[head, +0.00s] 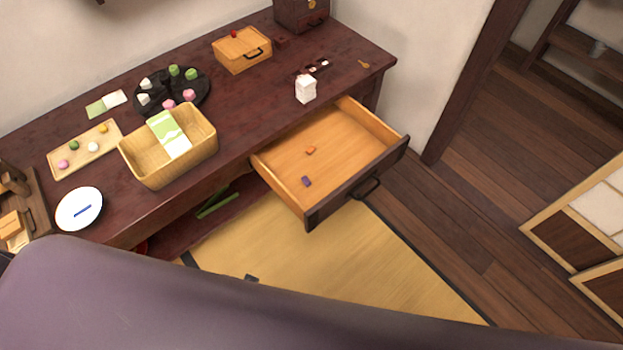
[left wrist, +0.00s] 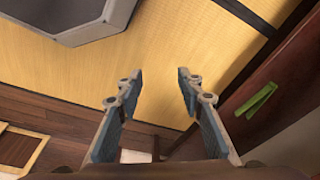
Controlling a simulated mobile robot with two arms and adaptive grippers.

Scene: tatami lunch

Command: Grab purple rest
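The purple rest (head: 306,181) is a small block lying on the bottom of the open drawer (head: 345,145), toward its front left. An orange rest (head: 311,150) lies in the same drawer, a little farther back. My left gripper (left wrist: 158,78) shows only in the left wrist view, with its two fingers spread apart and nothing between them. It is over the floor by the tatami mat, and no rest shows near it. My right gripper is in neither view.
The dark wooden table (head: 240,95) holds a woven basket (head: 140,160), a black plate of sweets (head: 150,105), a wooden box (head: 240,50) and a white stack (head: 305,90). The drawer sticks out over the tatami (head: 330,255). Open floor lies to the right.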

